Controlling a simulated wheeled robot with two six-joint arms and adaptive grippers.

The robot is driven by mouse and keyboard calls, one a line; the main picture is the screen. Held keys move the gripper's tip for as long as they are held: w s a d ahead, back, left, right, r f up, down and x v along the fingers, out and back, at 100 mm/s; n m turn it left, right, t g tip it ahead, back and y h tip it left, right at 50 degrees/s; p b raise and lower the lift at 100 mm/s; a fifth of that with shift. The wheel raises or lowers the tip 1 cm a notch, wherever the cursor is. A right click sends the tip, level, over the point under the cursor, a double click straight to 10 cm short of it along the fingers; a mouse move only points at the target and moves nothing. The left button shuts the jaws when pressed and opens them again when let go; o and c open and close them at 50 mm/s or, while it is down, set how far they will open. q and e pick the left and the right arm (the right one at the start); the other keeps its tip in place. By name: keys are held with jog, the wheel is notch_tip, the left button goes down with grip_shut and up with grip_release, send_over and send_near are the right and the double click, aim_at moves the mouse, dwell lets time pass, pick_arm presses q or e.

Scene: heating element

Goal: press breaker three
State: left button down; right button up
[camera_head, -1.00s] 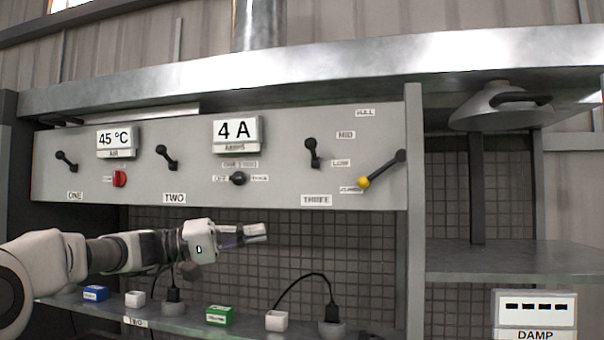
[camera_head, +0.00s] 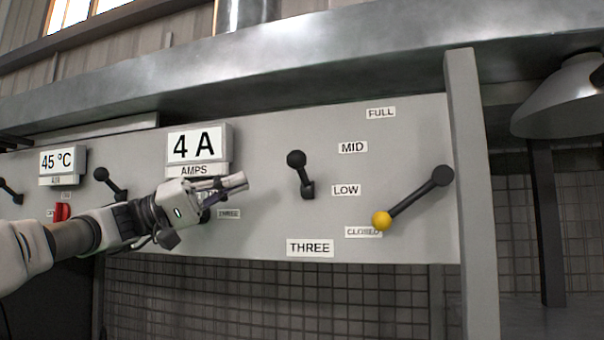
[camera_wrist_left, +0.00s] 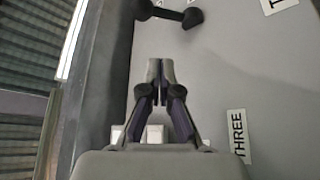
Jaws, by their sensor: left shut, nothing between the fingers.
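Breaker three is a black lever (camera_head: 301,174) with a round knob, tilted up and slightly left, above the large THREE label (camera_head: 310,248) on the grey panel (camera_head: 265,225). My left gripper (camera_head: 243,180) is shut and empty in front of the panel, to the left of the lever and apart from it. It partly covers the selector below the AMPS display. In the left wrist view the shut fingertips (camera_wrist_left: 160,65) point up the picture towards a black lever (camera_wrist_left: 170,13) at the top edge, with a gap between. My right gripper is out of view.
A longer lever with a yellow knob (camera_head: 381,221) sits to the right, by the CLOSED label. A vertical post (camera_head: 472,200) bounds the panel's right side, and a metal shelf (camera_head: 300,60) overhangs it. Lever two (camera_head: 110,184) is on the left, behind my arm.

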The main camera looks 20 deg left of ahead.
aim_at(300, 169)
pick_arm(q)
jog(key=d+r+p, duration=0.1)
jog(key=d, duration=0.1)
jog(key=d+r+p, duration=0.2)
jog(key=d, duration=0.1)
jog(key=w+d+r+p, duration=0.1)
jog(key=d, duration=0.2)
jog(key=shift+d+r+p, duration=0.25)
jog(key=shift+r+p, duration=0.05)
jog(key=shift+w+d+f, duration=0.1)
jog(key=shift+w, duration=0.1)
jog(key=shift+d, duration=0.15)
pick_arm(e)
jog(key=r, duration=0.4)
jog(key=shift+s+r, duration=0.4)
